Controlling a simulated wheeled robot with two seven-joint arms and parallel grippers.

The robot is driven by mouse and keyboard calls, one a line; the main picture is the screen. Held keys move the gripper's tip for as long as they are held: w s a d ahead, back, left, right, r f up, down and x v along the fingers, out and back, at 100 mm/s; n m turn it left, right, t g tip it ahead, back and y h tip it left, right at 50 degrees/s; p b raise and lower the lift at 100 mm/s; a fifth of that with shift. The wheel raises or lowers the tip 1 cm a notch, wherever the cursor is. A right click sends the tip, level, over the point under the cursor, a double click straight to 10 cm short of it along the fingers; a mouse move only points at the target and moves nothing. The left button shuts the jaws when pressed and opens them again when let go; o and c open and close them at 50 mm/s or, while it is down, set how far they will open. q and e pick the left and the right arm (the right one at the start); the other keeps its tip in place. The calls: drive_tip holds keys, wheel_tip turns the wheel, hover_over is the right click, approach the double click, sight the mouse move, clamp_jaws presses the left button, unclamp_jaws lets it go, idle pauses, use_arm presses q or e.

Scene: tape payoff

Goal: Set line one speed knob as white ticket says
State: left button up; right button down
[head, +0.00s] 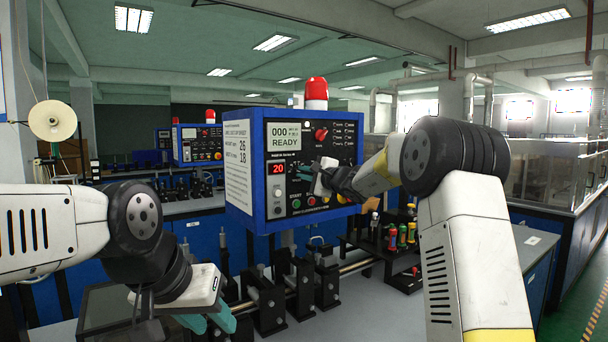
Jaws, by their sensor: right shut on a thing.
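The blue control box (258,215) stands in the middle, its black front panel facing me. The white ticket (238,165) is on its left side; the large figures 26 and 18 are readable, the small print is not. A red speed display (278,168) on the panel reads 20. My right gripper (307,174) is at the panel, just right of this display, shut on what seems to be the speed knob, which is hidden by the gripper. My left gripper (207,319) is low at the left, empty, its teal fingers apart.
A grey screen above reads 000 READY (284,137). A red selector knob (321,134) is beside it, and several buttons line the panel's bottom. A red beacon (316,90) tops the box. Black roller fixtures (267,302) and a rack of coloured-handled tools (402,235) stand below.

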drive_tip(key=shift+f+m, duration=0.1)
drive_tip(key=shift+m, duration=0.2)
drive_tip(key=m, duration=1.1)
drive_tip(key=shift+f, duration=0.1)
idle(0.3)
drive_tip(key=c, duration=1.5)
unclamp_jaws()
drive_tip(key=shift+s, duration=0.1)
drive_tip(key=v, duration=0.7)
drive_tip(key=shift+s+d, duration=0.2)
drive_tip(key=shift+s, duration=0.1)
